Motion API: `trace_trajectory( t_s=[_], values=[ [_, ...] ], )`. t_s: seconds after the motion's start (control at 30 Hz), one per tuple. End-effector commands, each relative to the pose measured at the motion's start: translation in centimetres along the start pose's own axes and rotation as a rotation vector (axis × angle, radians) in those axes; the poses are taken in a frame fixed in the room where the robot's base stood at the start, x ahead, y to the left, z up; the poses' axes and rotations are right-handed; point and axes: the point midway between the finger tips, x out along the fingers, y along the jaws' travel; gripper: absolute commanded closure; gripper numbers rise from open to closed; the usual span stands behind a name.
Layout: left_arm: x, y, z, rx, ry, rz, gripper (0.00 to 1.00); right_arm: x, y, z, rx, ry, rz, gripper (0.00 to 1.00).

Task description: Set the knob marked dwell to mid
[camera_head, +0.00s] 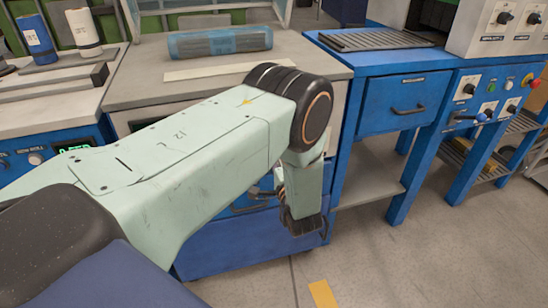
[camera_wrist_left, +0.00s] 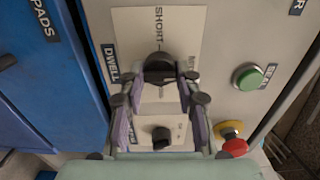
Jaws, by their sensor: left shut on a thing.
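In the left wrist view, a black knob (camera_wrist_left: 158,64) sits on a pale plate with SHORT printed above it and a DWELL label (camera_wrist_left: 111,62) on its left. My left gripper (camera_wrist_left: 160,80) is around this knob, its fingers closed on the knob's sides. The fingers cover part of the knob and the lower plate, so its exact pointer direction and the other scale words are not clear. In the head view my left arm reaches forward and bends down in front of the blue cabinet; the knob is hidden there. My right gripper is not in view.
Below the dwell knob is a second black knob (camera_wrist_left: 161,138). Right of it are a green button (camera_wrist_left: 247,76) and a red button on a yellow base (camera_wrist_left: 234,146). A blue front marked PADS (camera_wrist_left: 35,75) lies left. The head view shows a blue workbench (camera_head: 404,101) at right.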

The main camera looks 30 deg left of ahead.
Motion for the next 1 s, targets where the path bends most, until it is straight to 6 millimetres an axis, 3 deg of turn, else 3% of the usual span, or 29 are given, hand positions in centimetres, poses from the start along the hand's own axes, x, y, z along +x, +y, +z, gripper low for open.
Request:
trace_trajectory(
  t_s=[0.3,0.67,1.0],
  values=[
    [-0.1,0.1,0.0,0.0,0.0,0.002,0.44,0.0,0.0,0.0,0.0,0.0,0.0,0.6],
    [-0.5,0.0,-0.1,-0.001,0.001,0.001,0.44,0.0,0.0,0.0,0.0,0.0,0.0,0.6],
    [-6.9,0.0,-0.2,0.003,0.007,0.001,0.44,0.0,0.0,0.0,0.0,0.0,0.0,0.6]
  ],
)
